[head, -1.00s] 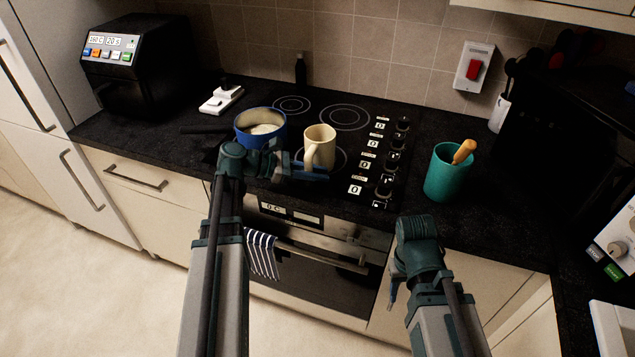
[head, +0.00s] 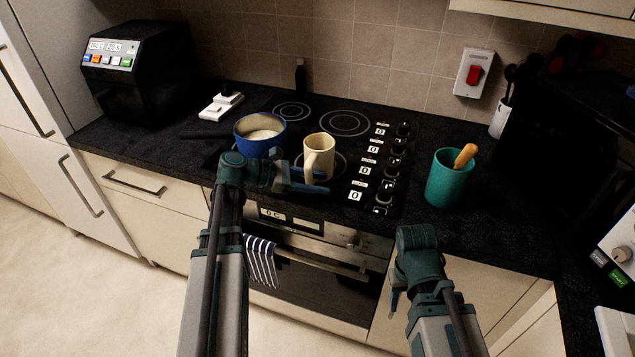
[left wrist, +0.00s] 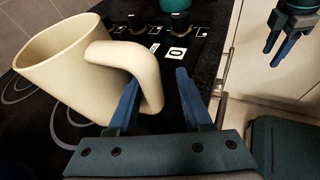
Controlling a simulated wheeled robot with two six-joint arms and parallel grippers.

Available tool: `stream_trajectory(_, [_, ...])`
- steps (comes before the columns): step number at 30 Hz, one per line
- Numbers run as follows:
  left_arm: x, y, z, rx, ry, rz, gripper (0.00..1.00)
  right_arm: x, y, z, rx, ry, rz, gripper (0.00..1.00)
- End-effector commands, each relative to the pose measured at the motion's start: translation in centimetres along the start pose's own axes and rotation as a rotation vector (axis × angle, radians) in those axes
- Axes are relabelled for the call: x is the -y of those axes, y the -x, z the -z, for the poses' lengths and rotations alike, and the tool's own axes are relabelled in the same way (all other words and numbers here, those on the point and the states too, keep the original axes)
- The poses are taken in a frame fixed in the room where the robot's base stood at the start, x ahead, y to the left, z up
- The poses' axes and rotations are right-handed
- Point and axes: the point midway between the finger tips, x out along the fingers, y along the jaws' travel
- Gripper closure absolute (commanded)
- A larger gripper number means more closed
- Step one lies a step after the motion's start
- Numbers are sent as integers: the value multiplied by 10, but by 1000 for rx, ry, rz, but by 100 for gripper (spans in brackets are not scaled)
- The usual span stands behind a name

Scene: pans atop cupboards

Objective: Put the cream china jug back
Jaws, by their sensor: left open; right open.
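The cream china jug (head: 322,152) stands upright on the front part of the black hob, and its handle faces my left arm. My left gripper (head: 322,182) is open just in front of the jug, low beside its handle. In the left wrist view the jug (left wrist: 65,75) is close at the left, and the lower part of its handle shows between the two blue fingers (left wrist: 158,90). The near finger overlaps the handle, and I cannot tell whether they touch. My right gripper (head: 396,300) is open and empty in front of the counter; it also shows in the left wrist view (left wrist: 280,50).
A blue pan (head: 260,136) stands just left of the jug. The hob's knobs (head: 390,172) are to its right. A teal pot (head: 447,180) with a wooden-handled tool stands further right. A white switch block (head: 221,106) lies behind the pan. The hob's back is mostly clear.

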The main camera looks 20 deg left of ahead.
Motion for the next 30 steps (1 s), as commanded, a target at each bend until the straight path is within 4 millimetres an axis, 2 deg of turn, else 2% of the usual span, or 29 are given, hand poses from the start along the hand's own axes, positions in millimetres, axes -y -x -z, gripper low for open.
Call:
stream_trajectory(5, [-2,28,-4,0,2,-4,49,-1,13,-1,0,0,0,50])
stream_trajectory(12, [-2,79,-4,0,1,-3,49,-3,30,-2,0,0,0,50])
stream_trajectory(18, [-1,108,-2,0,1,-3,49,-4,39,-2,0,0,0,50])
stream_trajectory(24, [0,120,-1,0,0,-1,49,-4,42,-2,0,0,0,50])
stream_trajectory(30, [0,121,-1,0,0,0,49,-4,41,-2,0,0,0,50])
